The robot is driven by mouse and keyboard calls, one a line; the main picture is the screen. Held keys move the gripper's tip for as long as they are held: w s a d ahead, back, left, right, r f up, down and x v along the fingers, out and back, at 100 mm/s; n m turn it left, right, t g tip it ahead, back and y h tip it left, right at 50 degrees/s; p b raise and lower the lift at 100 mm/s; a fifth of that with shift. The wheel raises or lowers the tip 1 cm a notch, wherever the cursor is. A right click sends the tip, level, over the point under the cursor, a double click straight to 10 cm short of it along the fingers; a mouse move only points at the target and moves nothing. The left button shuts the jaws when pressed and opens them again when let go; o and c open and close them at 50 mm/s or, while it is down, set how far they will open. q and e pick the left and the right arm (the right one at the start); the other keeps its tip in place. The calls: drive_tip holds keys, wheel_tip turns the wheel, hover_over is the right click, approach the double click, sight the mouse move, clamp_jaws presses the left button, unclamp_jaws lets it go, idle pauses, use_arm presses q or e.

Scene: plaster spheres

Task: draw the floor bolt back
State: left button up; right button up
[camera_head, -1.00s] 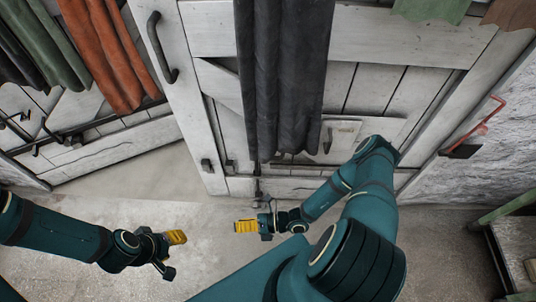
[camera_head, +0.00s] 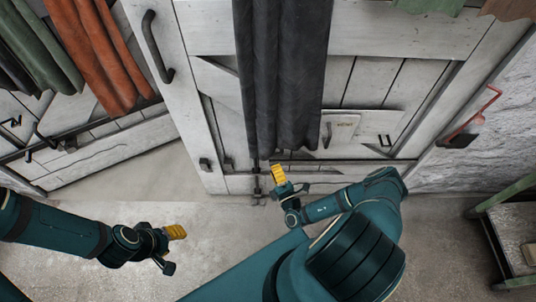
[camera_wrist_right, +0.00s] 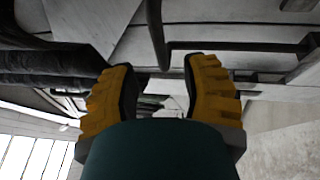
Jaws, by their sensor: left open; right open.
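The floor bolt (camera_head: 257,186) looks like a thin dark upright rod with small fittings, low on the white plank door (camera_head: 215,172), just below the dark hanging cloth. My right gripper (camera_head: 279,173) is just right of it, fingertips pointing up toward the door. In the right wrist view my right gripper (camera_wrist_right: 160,75) has its yellow fingers apart, with nothing held. A dark bent rod (camera_wrist_right: 157,35) shows beyond the fingertips there; I cannot tell whether it is the bolt. My left gripper (camera_head: 177,232) is open and empty over the floor at lower left, well away from the bolt.
The dark cloth (camera_head: 280,80) hangs over the door just above my right gripper. A red-handled tool (camera_head: 470,130) is on the right wall. A green-framed stand (camera_head: 492,212) is at the right edge. The concrete floor (camera_head: 130,185) at left is clear.

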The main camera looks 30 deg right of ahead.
sight(268, 154)
drive_tip(key=x, duration=0.7)
drive_tip(key=shift+w+b, duration=0.15)
drive_tip(key=shift+b, duration=0.25)
drive_tip(key=shift+o, duration=0.2)
drive_tip(key=shift+r, duration=0.1)
clamp_jaws()
